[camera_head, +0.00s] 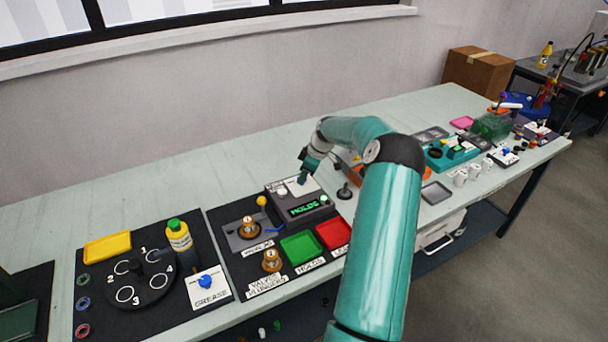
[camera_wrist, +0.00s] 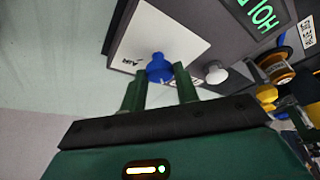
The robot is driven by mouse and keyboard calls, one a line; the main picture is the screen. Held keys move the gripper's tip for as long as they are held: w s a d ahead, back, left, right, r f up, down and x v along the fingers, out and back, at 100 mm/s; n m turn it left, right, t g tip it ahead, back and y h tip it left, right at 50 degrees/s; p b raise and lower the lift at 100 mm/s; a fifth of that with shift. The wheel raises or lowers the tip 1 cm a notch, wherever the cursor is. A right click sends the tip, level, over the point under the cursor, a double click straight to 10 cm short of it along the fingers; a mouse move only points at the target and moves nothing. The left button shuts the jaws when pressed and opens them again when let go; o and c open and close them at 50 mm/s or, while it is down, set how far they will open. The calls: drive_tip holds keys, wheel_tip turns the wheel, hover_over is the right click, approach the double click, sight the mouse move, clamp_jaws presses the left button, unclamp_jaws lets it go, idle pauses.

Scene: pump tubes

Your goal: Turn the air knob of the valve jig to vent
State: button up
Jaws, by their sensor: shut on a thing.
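The air knob (camera_wrist: 159,66) is blue and sits on a white plate (camera_wrist: 185,30) marked AIR in the wrist view. My gripper (camera_wrist: 160,80) has its two green fingers on either side of the knob and is shut on it. In the head view my gripper (camera_head: 303,180) reaches down to the back right of the dark box, and hides the knob. The box's display (camera_head: 305,208) reads HOLDS in green. The valve jig (camera_head: 240,240) stands just left, holding a brass valve (camera_head: 248,228) with a yellow knob (camera_head: 262,201) behind it.
A white button (camera_wrist: 216,74) is close beside my fingers. A green tray (camera_head: 301,247) and a red tray (camera_head: 333,234) lie in front of the box. A yellow bottle (camera_head: 180,240) stands left.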

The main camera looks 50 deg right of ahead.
drive_tip(key=o, duration=0.9)
drive_tip(key=shift+o, duration=0.2)
drive_tip(key=v, duration=1.4)
drive_tip(key=shift+s+f, duration=0.1)
drive_tip(key=shift+f, duration=0.05)
drive_tip(key=a+r+h, duration=0.1)
drive_tip(key=a+r, duration=0.3)
drive_tip(key=a, duration=0.6)
drive_tip(key=a+r+m+g+h, duration=0.1)
drive_tip(key=a+r, duration=0.3)
drive_tip(key=a, duration=0.6)
drive_tip(key=a+r+h, duration=0.1)
drive_tip(key=a+r, duration=0.3)
drive_tip(key=a, duration=0.6)
drive_tip(key=s+a+m+t+y, duration=0.1)
drive_tip(key=s+a+m, duration=0.3)
drive_tip(key=s+a, duration=1.5)
drive_tip(key=shift+s+r+m+t, duration=0.2)
drive_tip(key=shift+s+m+t, duration=0.1)
drive_tip(key=shift+s+t, duration=0.75)
